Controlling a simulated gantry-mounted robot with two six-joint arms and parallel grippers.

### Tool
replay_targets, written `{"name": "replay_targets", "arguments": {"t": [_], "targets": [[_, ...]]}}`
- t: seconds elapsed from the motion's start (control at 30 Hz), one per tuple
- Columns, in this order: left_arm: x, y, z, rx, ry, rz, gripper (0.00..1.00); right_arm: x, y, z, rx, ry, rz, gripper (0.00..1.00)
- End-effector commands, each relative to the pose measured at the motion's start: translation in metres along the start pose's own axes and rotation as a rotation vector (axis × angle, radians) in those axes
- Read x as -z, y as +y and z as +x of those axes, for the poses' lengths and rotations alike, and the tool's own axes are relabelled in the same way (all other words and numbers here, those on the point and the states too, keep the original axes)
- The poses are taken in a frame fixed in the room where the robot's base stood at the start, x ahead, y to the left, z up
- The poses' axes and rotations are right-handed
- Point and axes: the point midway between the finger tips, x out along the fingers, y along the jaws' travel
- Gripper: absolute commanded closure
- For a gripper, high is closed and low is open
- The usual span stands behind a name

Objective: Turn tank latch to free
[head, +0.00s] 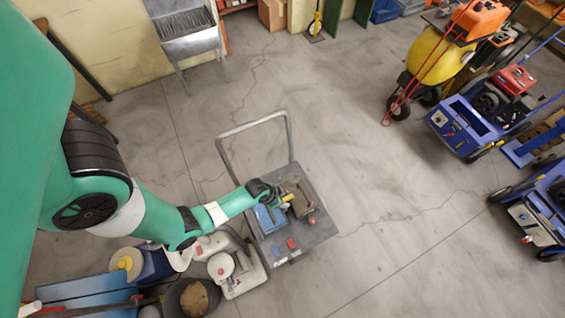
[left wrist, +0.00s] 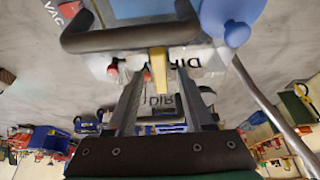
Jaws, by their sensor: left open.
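A machine with a grey deck (head: 312,237) and an upright tube handle stands mid-floor in the head view. A small yellow lever (head: 288,197), apparently the tank latch, is on its top beside a blue part (head: 268,218). My left gripper (head: 279,199) is over the deck at the lever. In the left wrist view the yellow lever (left wrist: 158,74) stands between the spread fingers of my left gripper (left wrist: 157,78). Contact cannot be made out. A dark bar (left wrist: 130,38) crosses beyond the fingertips, near a pale surface lettered "DIR" (left wrist: 185,62). My right gripper is not in view.
A blue rounded knob (left wrist: 232,22) and a grey tube (left wrist: 270,105) are close on the right in the wrist view. A white and grey machine (head: 235,268) stands beside the deck. Blue wheeled machines (head: 465,125) line the right. Floor between is clear.

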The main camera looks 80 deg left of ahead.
Motion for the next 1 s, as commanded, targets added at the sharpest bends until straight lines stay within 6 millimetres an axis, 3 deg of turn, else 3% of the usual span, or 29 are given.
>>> {"name": "replay_targets", "arguments": {"t": [0.27,0.5,0.57,1.0], "targets": [[0.0009,-0.0001,0.0015,0.000,0.002,0.000,0.49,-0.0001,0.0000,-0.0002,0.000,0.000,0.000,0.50],[0.0006,-0.0001,0.0015,0.000,0.001,0.000,0.93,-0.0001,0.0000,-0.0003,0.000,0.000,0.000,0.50],[0.0006,-0.0001,0.0014,0.000,0.001,0.000,1.00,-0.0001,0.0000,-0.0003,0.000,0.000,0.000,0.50],[0.0007,0.0003,0.0011,0.009,0.001,-0.021,1.00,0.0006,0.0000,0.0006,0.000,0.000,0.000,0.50]]}}
